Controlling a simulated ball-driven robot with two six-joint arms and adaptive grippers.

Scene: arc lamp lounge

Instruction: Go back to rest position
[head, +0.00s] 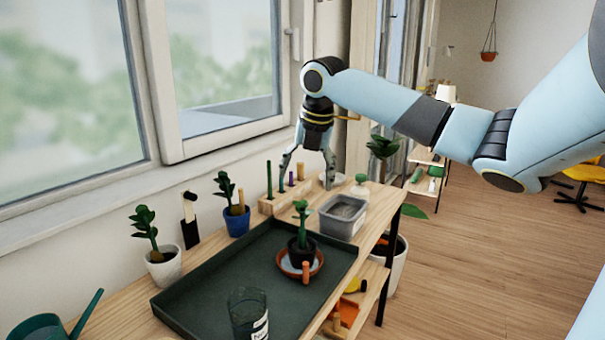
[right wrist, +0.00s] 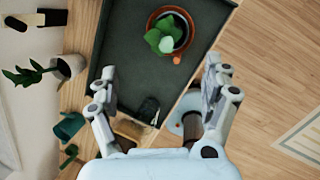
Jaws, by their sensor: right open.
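My right gripper (head: 308,178) hangs with its fingers pointing down at the far end of the wooden bench, above or beside the wooden holder with upright sticks (head: 284,192). Its fingers are spread and nothing shows between them. The right wrist view also shows the spread fingers of the right gripper (right wrist: 160,82), with the dark green tray (right wrist: 122,45) beyond them. My left gripper is in neither view.
The window (head: 215,60) is close behind.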

